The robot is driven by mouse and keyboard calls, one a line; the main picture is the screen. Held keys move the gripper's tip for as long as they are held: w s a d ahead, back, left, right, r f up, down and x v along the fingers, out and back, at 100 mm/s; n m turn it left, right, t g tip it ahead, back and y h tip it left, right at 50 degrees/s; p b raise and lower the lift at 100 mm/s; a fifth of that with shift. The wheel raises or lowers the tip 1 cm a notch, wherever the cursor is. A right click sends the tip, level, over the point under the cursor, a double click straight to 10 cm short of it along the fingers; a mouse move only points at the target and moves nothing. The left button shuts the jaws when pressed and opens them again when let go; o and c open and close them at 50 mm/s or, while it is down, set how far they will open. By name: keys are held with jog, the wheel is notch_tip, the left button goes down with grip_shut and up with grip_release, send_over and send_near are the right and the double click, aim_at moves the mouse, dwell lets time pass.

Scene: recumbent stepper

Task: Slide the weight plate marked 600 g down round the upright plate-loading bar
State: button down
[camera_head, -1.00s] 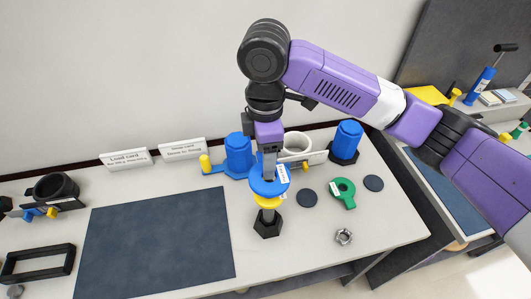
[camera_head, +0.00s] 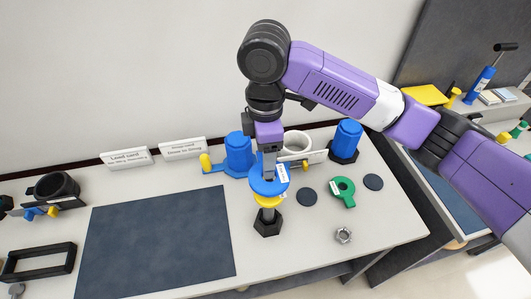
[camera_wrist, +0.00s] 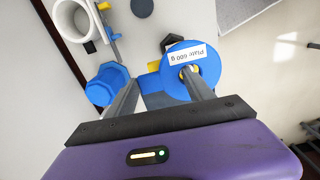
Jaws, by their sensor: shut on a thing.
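The blue plate (camera_head: 262,188) has a white label and sits at the end of my gripper (camera_head: 268,174). In the wrist view the plate (camera_wrist: 206,74) carries a label reading "Plate 600 g", and my gripper (camera_wrist: 160,88) is shut on its blue part beside the disc. The upright plate-loading bar (camera_head: 268,215) rises from a black hexagonal base (camera_head: 267,229).
A green plate (camera_head: 343,193) with a label, dark discs (camera_head: 307,197) and a metal nut (camera_head: 344,236) lie to the right. Blue holders (camera_head: 238,155) and a white ring (camera_head: 297,142) stand behind. A dark mat (camera_head: 155,240) leaves free room to the left.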

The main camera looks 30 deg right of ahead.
jog(key=shift+f, duration=0.3)
dwell(0.4)
grip_release()
dwell(0.4)
jog(key=shift+r+p, duration=3.05)
jog(key=shift+r, duration=0.5)
notch_tip(320, 180, up, 8)
jog(key=shift+f+b, duration=0.15)
jog(key=shift+b, duration=0.2)
